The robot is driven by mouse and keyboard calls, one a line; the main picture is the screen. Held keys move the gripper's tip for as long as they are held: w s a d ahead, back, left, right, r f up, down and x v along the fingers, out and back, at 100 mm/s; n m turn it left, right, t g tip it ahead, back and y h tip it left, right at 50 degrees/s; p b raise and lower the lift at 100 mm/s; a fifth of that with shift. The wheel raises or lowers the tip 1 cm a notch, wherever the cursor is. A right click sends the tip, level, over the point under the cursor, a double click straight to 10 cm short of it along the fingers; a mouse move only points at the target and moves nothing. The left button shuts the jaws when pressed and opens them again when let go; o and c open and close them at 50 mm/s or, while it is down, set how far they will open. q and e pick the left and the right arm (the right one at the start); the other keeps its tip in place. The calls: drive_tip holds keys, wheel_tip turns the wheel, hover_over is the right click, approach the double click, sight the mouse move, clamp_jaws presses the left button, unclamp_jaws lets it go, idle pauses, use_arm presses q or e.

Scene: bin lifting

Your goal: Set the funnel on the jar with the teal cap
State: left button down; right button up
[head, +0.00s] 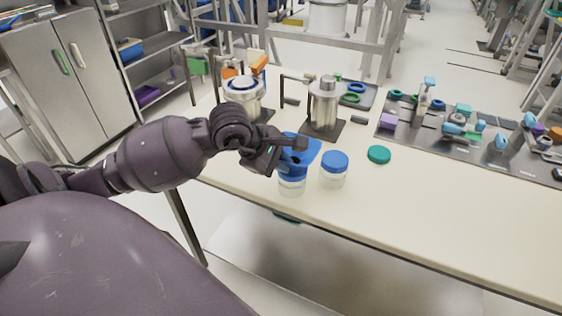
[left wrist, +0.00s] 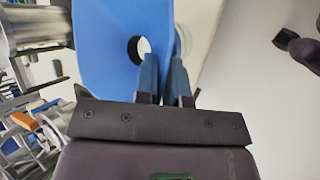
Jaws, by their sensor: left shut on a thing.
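The blue funnel (head: 308,152) is in my left gripper (head: 292,147), which is shut on its side. In the left wrist view the funnel (left wrist: 105,40) shows its wide mouth and round hole beside the gripper's fingers (left wrist: 164,75). A clear jar (head: 292,187) stands upright directly below the funnel in the head view. I cannot tell whether the funnel rests on its rim or hovers just above. A second jar (head: 333,177) with a blue cap stands close to the right.
The pale table (head: 440,205) is clear at the front right. Behind the jars are a metal canister on a dark stand (head: 323,105) and another apparatus (head: 243,95). A grey tray (head: 470,150) with several small coloured parts lies at the back right.

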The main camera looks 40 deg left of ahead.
use_arm(q)
drive_tip(key=shift+f, duration=0.2)
use_arm(e)
drive_tip(key=shift+w+a+f, duration=0.1)
drive_tip(key=shift+w+f, duration=0.05)
drive_tip(key=shift+w, duration=0.3)
drive_tip(key=shift+s, duration=0.1)
use_arm(q)
drive_tip(key=c, duration=1.2)
unclamp_jaws()
drive_tip(key=shift+o, duration=0.6)
use_arm(e)
drive_tip(key=shift+s+f, duration=0.2)
drive_tip(key=shift+s, duration=0.25)
use_arm(q)
drive_tip(key=o, duration=0.4)
drive_tip(key=shift+o, duration=0.2)
use_arm(e)
drive_tip(key=shift+w+r, duration=0.1)
drive_tip(key=shift+w, duration=0.1)
drive_tip(key=shift+w, duration=0.1)
